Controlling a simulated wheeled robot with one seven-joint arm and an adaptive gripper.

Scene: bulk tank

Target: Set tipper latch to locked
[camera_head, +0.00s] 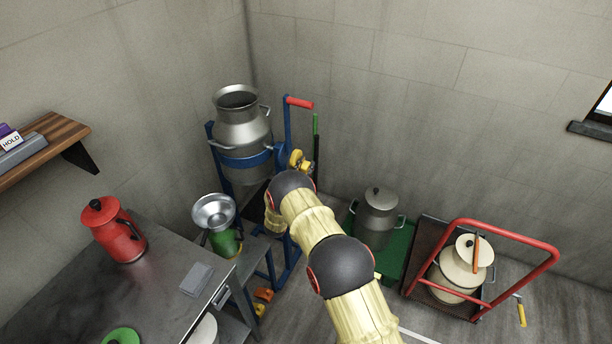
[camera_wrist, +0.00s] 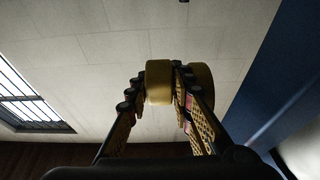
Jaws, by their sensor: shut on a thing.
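The tipper is a blue frame (camera_head: 287,133) that holds a metal milk can (camera_head: 243,130) with an open mouth, near the corner. A red handle (camera_head: 299,103) sticks out at its top right. A yellow latch part (camera_head: 300,159) sits on the frame's right side. In the wrist view, a yellow knob (camera_wrist: 158,88) is between the fingers of my gripper (camera_wrist: 158,74), which is shut on it. I cannot tell the latch's position.
A lever with a green grip (camera_head: 316,124) stands beside the tipper. A lidded can (camera_head: 378,214) stands on a green base. A red-railed cart (camera_head: 555,262) with a cream can is at right. A steel table (camera_head: 165,275) with a red jug (camera_head: 113,232) is at left.

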